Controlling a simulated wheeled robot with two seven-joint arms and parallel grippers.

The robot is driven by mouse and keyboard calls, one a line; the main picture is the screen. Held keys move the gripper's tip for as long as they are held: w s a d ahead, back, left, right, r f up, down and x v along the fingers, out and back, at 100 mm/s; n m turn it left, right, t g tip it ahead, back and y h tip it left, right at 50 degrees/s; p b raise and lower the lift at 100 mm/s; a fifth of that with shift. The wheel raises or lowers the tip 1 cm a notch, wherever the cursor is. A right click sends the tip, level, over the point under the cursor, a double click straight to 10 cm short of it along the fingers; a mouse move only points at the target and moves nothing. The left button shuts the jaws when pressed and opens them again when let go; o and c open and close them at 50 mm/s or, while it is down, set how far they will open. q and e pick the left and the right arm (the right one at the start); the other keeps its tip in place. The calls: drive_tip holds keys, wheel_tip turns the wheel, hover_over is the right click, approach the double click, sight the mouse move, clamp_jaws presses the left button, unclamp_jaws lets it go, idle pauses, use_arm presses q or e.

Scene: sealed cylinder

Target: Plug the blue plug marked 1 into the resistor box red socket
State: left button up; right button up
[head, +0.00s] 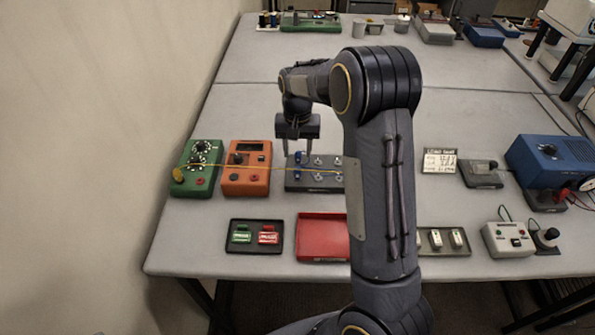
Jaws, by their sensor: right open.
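A green box with dials (203,160), which looks like the resistor box, stands at the left of the near table. Its red socket is too small to make out. A dark grey board (318,184) with silver terminals stands further right, partly hidden by my right arm. Small blue plugs (298,172) sit at its left side. Their markings cannot be read, so I cannot tell which is 1. My right gripper (298,150) points down over the board's left part, fingers apart, close to a blue plug. Contact cannot be judged. My left gripper is out of view.
An orange meter box (246,181) stands between the green box and the board. A thin yellow lead (225,167) crosses over it. In front lie a dark tray (255,248) with green and red pieces and a red tray (318,247). A blue box (548,160) stands at right.

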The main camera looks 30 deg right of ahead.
sight(298, 167)
wheel_tip(298, 167, down, 4)
drive_tip(key=shift+f, duration=0.25)
wheel_tip(298, 167, down, 3)
drive_tip(key=shift+r+b, duration=0.15)
drive_tip(key=shift+b, duration=0.85)
drive_tip(key=shift+f+b, duration=0.5)
drive_tip(key=shift+f, duration=0.2)
drive_tip(key=shift+c, duration=0.3)
clamp_jaws()
